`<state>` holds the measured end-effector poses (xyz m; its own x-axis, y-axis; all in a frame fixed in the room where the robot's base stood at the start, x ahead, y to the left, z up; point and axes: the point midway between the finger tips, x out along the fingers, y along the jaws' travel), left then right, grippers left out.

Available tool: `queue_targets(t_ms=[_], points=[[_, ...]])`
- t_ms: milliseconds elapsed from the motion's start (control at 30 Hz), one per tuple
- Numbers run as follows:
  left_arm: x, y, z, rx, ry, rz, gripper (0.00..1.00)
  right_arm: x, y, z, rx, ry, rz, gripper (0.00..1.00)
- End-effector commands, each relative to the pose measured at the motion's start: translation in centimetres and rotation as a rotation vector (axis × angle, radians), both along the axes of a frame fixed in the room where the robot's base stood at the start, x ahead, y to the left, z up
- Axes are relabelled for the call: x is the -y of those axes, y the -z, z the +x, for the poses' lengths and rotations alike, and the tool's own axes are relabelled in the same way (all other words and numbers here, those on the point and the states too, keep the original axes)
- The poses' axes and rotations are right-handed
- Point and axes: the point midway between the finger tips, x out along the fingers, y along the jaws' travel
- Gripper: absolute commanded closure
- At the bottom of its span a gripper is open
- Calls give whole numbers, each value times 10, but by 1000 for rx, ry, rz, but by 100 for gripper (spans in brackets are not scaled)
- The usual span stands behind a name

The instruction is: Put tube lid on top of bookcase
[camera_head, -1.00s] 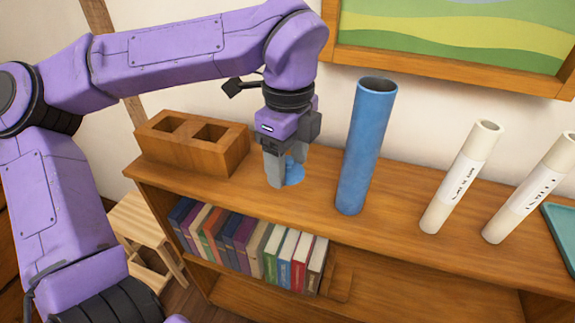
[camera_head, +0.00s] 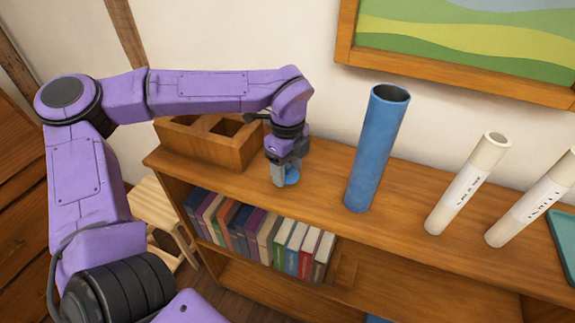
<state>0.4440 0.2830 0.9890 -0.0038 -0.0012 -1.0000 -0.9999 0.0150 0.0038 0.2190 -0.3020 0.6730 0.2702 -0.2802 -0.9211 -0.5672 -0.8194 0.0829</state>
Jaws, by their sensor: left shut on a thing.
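The blue tube lid (camera_head: 292,177) is at the fingertips of my left gripper (camera_head: 284,178), low at the top board of the bookcase (camera_head: 310,205). My left gripper points down and is shut on the lid, which is partly hidden by the fingers. I cannot tell whether the lid touches the wood. The tall blue tube (camera_head: 376,150) stands on the bookcase to the right of the gripper, with its top end open. My right gripper is not in view.
A wooden box with square openings (camera_head: 215,148) stands left of my gripper. Two cream tubes with labels (camera_head: 467,183) (camera_head: 535,205) and a teal tray (camera_head: 563,240) are at the right. Books (camera_head: 262,235) fill the shelf below. A framed picture (camera_head: 460,50) hangs behind.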

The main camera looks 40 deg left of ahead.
Motion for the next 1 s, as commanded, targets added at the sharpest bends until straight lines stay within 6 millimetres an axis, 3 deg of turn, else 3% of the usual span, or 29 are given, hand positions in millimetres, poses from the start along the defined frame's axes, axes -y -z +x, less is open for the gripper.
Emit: queue_targets(t_ms=[100, 133, 200, 567, 1000], points=[[0, 5, 0, 0, 0, 0, 67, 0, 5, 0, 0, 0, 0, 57], [0, 3, 0, 0, 0, 0, 29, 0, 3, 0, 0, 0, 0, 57], [0, 3, 0, 0, 0, 0, 13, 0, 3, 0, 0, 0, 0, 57], [0, -6, 1, 2, 0, 1, 13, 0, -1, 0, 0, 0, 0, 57], [0, -106, 1, 4, 0, 3, 13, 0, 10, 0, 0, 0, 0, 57]])
